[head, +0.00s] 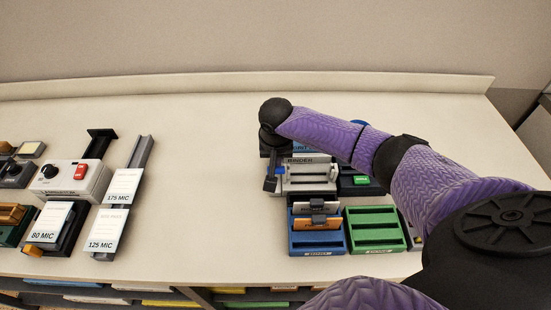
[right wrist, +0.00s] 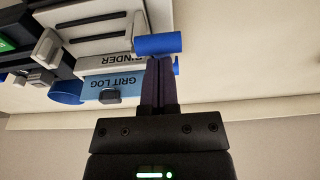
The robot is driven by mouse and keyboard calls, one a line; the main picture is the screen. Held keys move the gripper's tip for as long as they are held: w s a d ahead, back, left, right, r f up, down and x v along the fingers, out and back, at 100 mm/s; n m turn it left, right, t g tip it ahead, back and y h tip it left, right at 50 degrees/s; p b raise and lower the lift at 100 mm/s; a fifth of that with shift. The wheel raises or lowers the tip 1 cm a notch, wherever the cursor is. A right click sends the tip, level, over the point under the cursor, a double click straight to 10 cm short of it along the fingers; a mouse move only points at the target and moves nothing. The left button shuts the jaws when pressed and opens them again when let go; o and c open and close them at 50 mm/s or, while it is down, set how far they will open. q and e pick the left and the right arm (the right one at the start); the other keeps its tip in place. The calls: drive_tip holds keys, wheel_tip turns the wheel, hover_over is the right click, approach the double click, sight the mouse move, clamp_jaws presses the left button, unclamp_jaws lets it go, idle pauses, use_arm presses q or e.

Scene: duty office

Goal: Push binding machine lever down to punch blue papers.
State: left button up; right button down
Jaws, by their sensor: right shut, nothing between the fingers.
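The grey binding machine (head: 310,178), marked BINDER, stands on the counter right of centre in the head view. It also shows upside down in the right wrist view (right wrist: 95,42). Its blue cylindrical lever handle (right wrist: 158,44) is at the machine's side. A light blue sheet marked GRIT LOG (right wrist: 118,84) lies at the machine in the right wrist view. My right gripper (right wrist: 160,62) is shut and empty, its fingertips right at the blue handle; I cannot tell whether they touch. In the head view the right gripper (head: 273,167) points down at the machine's left side. My left gripper is not in view.
A blue tray (head: 318,249) and a green tray (head: 375,232) stand in front of the machine. A white device with a red switch (head: 93,180) and labelled pouches (head: 108,227) are at the left. The counter between them is clear. A low wall runs behind.

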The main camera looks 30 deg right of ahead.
sight(276, 168)
drive_tip(key=shift+f+b, duration=0.4)
drive_tip(key=shift+f, duration=0.55)
drive_tip(key=shift+f+b, duration=0.9)
drive_tip(key=shift+f, duration=0.7)
drive_tip(key=shift+r, duration=0.1)
wheel_tip(276, 168, up, 11)
drive_tip(key=p, duration=1.2)
drive_tip(key=shift+r+p, duration=0.15)
drive_tip(key=shift+p, duration=0.25)
drive_tip(key=shift+f, duration=0.2)
